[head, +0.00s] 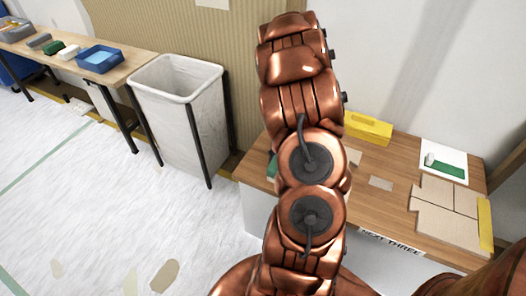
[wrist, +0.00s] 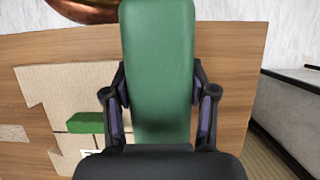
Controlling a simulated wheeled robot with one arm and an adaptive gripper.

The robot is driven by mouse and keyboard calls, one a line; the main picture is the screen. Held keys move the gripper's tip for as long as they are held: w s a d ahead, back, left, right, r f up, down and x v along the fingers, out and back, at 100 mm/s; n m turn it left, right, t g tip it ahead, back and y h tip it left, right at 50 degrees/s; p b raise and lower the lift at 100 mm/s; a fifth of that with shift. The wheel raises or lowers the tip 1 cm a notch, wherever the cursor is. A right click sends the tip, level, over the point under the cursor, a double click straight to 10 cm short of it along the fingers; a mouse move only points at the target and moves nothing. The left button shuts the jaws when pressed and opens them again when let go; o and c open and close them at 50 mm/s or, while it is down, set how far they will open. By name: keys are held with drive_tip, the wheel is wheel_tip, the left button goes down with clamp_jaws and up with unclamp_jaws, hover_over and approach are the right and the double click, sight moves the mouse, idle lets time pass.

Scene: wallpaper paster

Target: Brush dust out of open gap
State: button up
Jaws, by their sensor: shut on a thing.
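My gripper (wrist: 160,105) is shut on a long green block-like thing (wrist: 160,60), held between its two dark fingers in the wrist view. Its lower end is hidden by the gripper body, and I cannot tell whether bristles are on it. In the head view my arm hides the gripper; a small green bit (head: 272,168) shows at the arm's left side. Beige panels (head: 447,215) with thin dark seams lie on the wooden table (head: 385,160). Beige panel (wrist: 55,90) also shows beside the held thing in the wrist view. I cannot make out any dust.
A yellow box (head: 368,128) stands at the table's back. A white sheet (head: 455,155) with a green-and-white thing lies at the right. A small green block (wrist: 86,123) lies on the panel. A white bin (head: 178,100) and a side bench (head: 120,68) stand left.

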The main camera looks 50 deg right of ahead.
hover_over(261, 159)
drive_tip(key=d, duration=0.1)
drive_tip(key=shift+s+d+f+b, duration=0.1)
drive_tip(key=shift+f+b, duration=0.25)
drive_tip(key=shift+f, duration=0.2)
drive_tip(key=shift+w+f, duration=0.2)
drive_tip(key=shift+f, duration=1.35)
drive_tip(key=shift+f, duration=0.1)
drive_tip(key=o, duration=1.2)
drive_tip(key=shift+f, duration=0.15)
